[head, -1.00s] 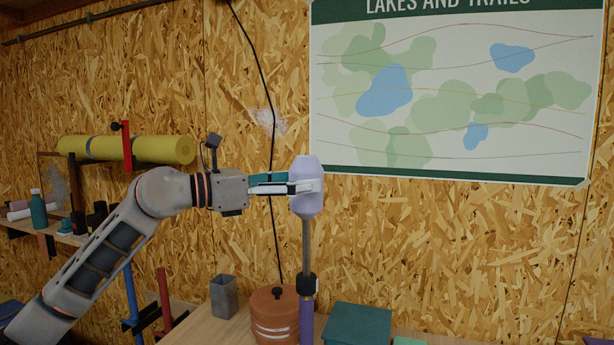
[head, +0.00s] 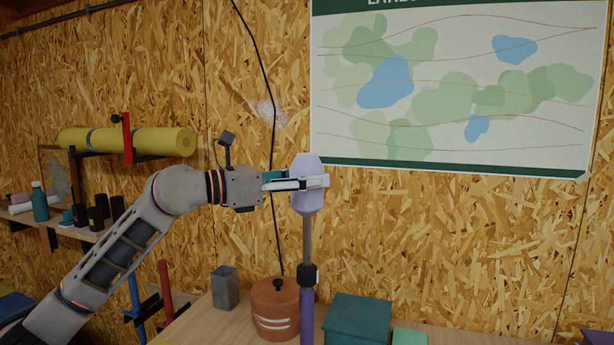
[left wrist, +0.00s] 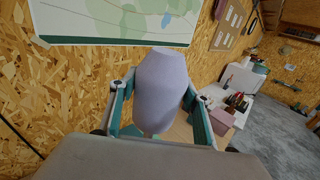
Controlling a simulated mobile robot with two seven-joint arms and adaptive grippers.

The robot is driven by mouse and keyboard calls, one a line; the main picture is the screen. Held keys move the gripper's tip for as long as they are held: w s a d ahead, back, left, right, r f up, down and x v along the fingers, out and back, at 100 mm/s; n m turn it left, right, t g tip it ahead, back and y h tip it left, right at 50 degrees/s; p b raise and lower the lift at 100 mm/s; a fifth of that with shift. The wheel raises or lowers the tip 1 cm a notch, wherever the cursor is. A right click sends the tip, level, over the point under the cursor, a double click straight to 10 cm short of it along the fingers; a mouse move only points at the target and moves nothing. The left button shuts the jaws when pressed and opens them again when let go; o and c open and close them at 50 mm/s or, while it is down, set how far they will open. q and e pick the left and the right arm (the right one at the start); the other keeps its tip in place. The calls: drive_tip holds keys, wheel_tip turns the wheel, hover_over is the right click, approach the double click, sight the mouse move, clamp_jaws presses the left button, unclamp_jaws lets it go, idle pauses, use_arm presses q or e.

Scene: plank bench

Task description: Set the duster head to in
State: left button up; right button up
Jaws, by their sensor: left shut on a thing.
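The duster head (head: 308,201) is a lavender, rounded block on top of an upright grey rod (head: 307,238). The rod enters a black collar (head: 308,275) above a purple handle (head: 307,312). A stretch of bare rod shows between head and collar. My left gripper (head: 312,183) is shut on the duster head from the left, a finger crossing its front. In the left wrist view the duster head (left wrist: 163,88) stands between the two teal-and-grey fingers. The handle's lower end is out of frame. My right gripper is not in view.
A terracotta lidded pot (head: 275,308) stands just left of the handle, with a grey cup (head: 225,288) beyond. A teal box (head: 357,320) is close on the right. A map poster (head: 450,90) hangs on the wall behind. A yellow roll (head: 125,142) rests on wall brackets at left.

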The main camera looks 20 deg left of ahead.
use_arm(q)
wheel_tip(320, 180, down, 9)
drive_tip(key=b, duration=0.3)
drive_tip(key=shift+w+r+b, duration=0.15)
drive_tip(key=shift+r+b, duration=0.05)
drive_tip(key=shift+b, duration=0.15)
drive_tip(key=shift+f, duration=0.55)
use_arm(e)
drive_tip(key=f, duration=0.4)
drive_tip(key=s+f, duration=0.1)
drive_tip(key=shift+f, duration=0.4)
use_arm(q)
drive_tip(key=shift+d+f, duration=0.1)
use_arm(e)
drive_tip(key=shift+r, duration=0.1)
use_arm(q)
drive_tip(key=o, duration=1.6)
drive_tip(key=shift+o, duration=0.2)
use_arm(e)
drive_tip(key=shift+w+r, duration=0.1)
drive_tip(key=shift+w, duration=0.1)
use_arm(q)
drive_tip(key=shift+a+r, duration=0.2)
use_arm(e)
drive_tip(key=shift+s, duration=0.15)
use_arm(q)
drive_tip(key=v, duration=1.2)
drive_tip(key=shift+d, duration=0.15)
drive_tip(key=shift+d+f, duration=0.1)
